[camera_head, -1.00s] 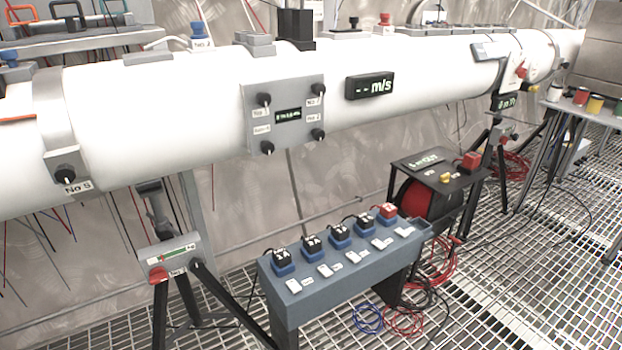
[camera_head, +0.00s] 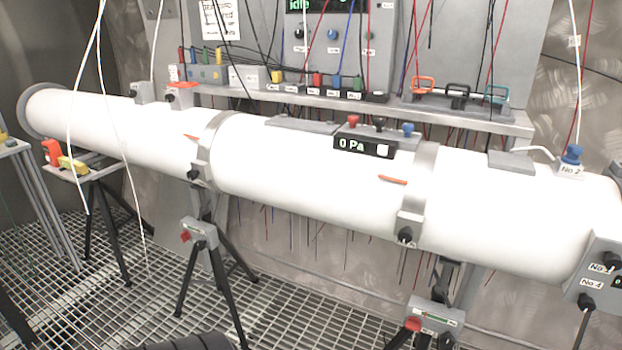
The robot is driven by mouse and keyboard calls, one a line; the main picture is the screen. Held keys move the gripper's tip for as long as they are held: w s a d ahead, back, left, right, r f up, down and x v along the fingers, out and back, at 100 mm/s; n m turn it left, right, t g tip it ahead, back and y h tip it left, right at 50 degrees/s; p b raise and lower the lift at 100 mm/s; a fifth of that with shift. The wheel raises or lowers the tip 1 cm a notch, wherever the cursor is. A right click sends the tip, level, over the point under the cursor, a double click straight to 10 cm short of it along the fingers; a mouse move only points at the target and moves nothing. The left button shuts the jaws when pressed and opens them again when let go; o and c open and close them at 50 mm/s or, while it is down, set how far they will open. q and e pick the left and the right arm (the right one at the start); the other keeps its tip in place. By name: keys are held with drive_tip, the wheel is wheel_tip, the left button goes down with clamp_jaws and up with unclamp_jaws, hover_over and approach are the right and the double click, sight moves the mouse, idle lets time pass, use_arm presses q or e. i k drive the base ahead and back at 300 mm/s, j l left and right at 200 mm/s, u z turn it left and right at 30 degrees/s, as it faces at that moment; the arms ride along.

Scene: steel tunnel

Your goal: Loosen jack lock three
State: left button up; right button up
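Two jack stands with red lock knobs show under the white tube (camera_head: 300,165). One jack head (camera_head: 199,233) is left of centre on a black tripod, with a red knob (camera_head: 186,237) on its left side. The other jack head (camera_head: 436,316) is at the lower right, with a red knob (camera_head: 412,324) and a small green level strip. I cannot read a number on either jack, so I cannot tell which is lock three. Neither of my grippers is in view. A dark rounded shape at the bottom edge may be part of my own arm.
A black-and-white display (camera_head: 364,146) reads 0 Pa on the tube. A shelf (camera_head: 400,108) with cables, plugs and handles runs behind it. A side table (camera_head: 84,170) holds red and yellow items at the left. The grated floor between the left tripods is open.

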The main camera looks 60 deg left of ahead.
sight(185, 235)
drive_tip(key=u, duration=2.65)
drive_tip(key=i+j+z, duration=0.1)
drive_tip(key=i+j, duration=0.55)
drive_tip(key=i, duration=0.1)
